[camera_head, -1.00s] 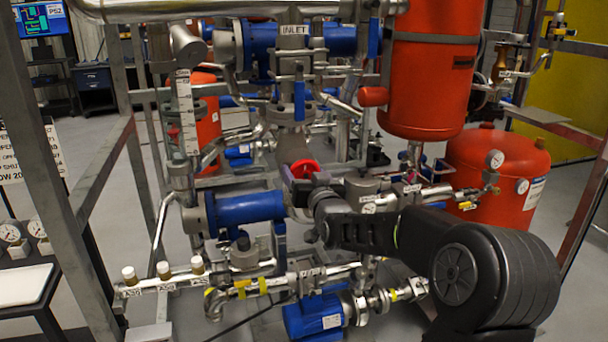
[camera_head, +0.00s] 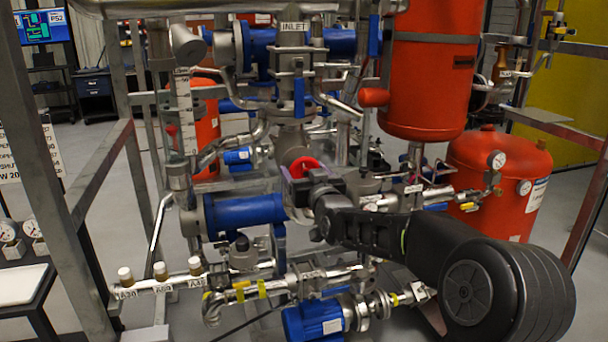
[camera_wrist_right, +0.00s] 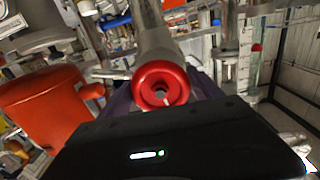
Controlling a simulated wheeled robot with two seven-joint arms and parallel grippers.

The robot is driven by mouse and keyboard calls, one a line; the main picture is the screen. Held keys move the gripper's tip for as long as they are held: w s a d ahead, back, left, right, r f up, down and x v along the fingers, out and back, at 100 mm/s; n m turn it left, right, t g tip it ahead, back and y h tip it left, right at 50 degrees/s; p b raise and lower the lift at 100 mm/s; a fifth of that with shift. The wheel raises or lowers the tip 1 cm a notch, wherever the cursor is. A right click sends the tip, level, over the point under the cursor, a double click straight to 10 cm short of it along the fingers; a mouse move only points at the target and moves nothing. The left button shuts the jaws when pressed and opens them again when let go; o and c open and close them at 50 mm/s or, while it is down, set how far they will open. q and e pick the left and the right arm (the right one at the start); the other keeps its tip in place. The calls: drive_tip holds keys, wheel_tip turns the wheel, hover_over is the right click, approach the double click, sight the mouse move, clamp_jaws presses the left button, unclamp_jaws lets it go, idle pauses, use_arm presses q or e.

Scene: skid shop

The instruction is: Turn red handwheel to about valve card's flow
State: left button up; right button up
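The red handwheel (camera_head: 305,167) sits in the middle of the pipework, below the INLET label. It also shows in the right wrist view (camera_wrist_right: 161,86), facing the camera, with its round hub in the centre. My right gripper (camera_head: 304,180) is at the wheel, with its dark purple fingers on either side of the rim. I cannot tell whether they press on it. A white text card (camera_head: 30,150) stands at the left edge, partly cut off, its lines only partly legible. A white scale on an upright tube (camera_head: 186,112) stands left of the wheel. My left gripper is not in view.
A large red tank (camera_head: 432,70) hangs upper right, with a red vessel (camera_head: 500,175) below it. Blue actuators (camera_head: 245,209) and a blue pump (camera_head: 313,318) crowd the wheel. Grey frame posts (camera_head: 50,170) bound the left side.

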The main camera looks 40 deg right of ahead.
drive_tip(key=o, duration=0.3)
drive_tip(key=shift+s, duration=0.1)
drive_tip(key=b+v, duration=0.1)
drive_tip(key=v, duration=0.6)
drive_tip(key=shift+s+a, duration=0.1)
drive_tip(key=shift+s, duration=0.2)
idle(0.3)
